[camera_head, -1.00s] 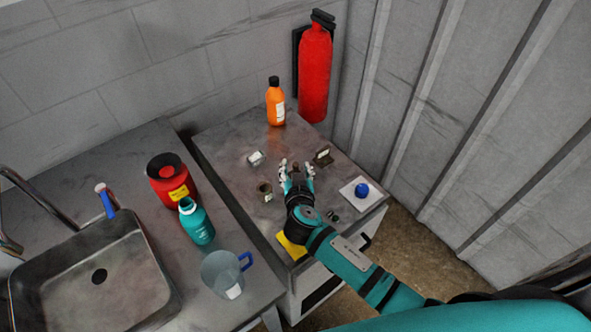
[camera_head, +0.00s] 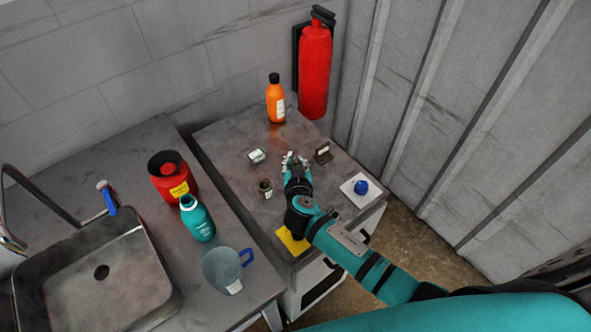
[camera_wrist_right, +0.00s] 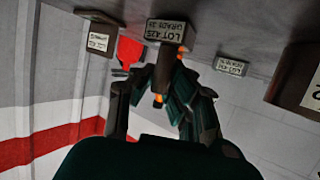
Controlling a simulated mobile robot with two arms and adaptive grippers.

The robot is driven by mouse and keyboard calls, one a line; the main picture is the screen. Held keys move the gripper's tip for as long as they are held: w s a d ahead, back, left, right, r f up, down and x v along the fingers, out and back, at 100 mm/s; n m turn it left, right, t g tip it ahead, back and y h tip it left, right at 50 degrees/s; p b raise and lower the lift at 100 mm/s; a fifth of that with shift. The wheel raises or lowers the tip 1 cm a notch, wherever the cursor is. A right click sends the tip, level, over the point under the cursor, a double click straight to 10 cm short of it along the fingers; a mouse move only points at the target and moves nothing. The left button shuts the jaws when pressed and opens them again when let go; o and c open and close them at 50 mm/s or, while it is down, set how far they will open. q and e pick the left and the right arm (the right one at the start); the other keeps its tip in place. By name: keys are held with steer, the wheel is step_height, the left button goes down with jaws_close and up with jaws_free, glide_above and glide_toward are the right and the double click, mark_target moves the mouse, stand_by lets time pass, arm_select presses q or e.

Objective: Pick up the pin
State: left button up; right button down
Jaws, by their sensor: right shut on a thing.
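My right gripper (camera_head: 293,158) reaches over the middle of the grey cabinet top, pointing towards the back wall. In the wrist view my right gripper (camera_wrist_right: 158,82) has its fingers closed around a narrow grey-brown piece, which looks like the pin (camera_wrist_right: 165,70). The pin meets a small labelled block (camera_wrist_right: 167,32); whether it still sits in the block I cannot tell. The wrist picture is upside down. In the head view the fingers hide the pin and block. My left gripper is not in view.
A small white-topped box (camera_head: 257,156), an open brown box (camera_head: 323,152) and a small pot (camera_head: 265,189) stand close around the gripper. A blue knob on a white plate (camera_head: 347,187) is at right. An orange bottle (camera_head: 275,100) stands behind.

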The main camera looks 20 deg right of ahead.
mark_target(296, 161)
stand_by(0.4)
steer(key=shift+r, duration=0.6)
step_height(296, 161, up, 2)
steer(key=shift+r+b, duration=0.15)
steer(key=shift+b, duration=0.45)
steer(key=s+a+b, duration=0.1)
steer(key=s, duration=0.3)
steer(key=s+a+b, duration=0.1)
steer(key=s+b, duration=0.1)
steer(key=s, duration=0.3)
steer(key=s+a+r+b, duration=0.1)
steer(key=s, duration=0.4)
steer(key=shift+s+a+b, duration=0.15)
steer(key=shift+a+b, duration=0.2)
steer(key=shift+a, duration=0.05)
steer(key=shift+s+a+r, duration=0.1)
steer(key=shift+s+r, duration=0.15)
steer(key=shift+s, duration=0.35)
steer(key=c, duration=2)
jaws_free()
steer(key=o, duration=1.6)
